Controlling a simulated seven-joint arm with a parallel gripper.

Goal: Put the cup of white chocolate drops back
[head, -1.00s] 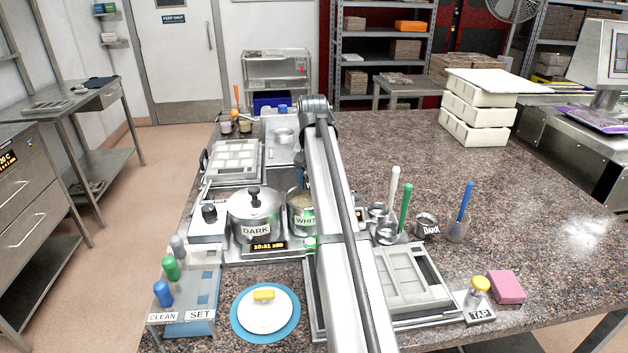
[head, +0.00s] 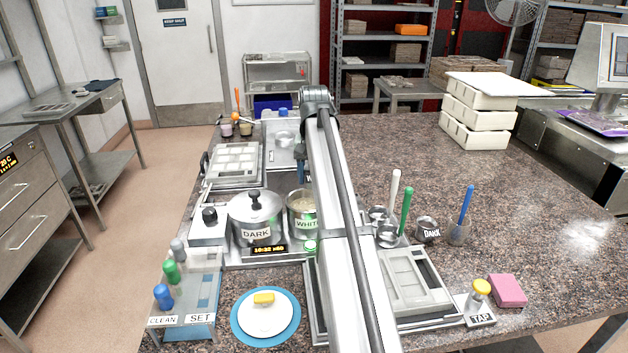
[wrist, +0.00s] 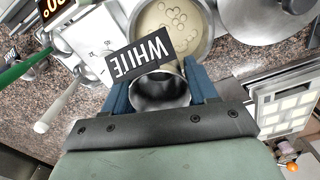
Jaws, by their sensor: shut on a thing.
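In the wrist view my gripper (wrist: 160,72) has its blue fingers shut on a metal cup (wrist: 160,92). A black plate reading WHITE, upside down in this view, stands at the cup's rim. The cup's inside looks dark, with no drops visible in it. Just beyond it is the white chocolate pot (wrist: 172,28), with round drop shapes on its cream surface. In the head view the white pot (head: 301,208) is partly behind my arm; the cup is hidden there and only a bit of blue finger shows.
The lidded DARK pot (head: 255,215) stands left of the white pot. Right of my arm are the DARK cup (head: 427,229), a green spatula (head: 405,208) and a mould (head: 415,282). White tubs (head: 475,110) are stacked behind. The counter's middle right is clear.

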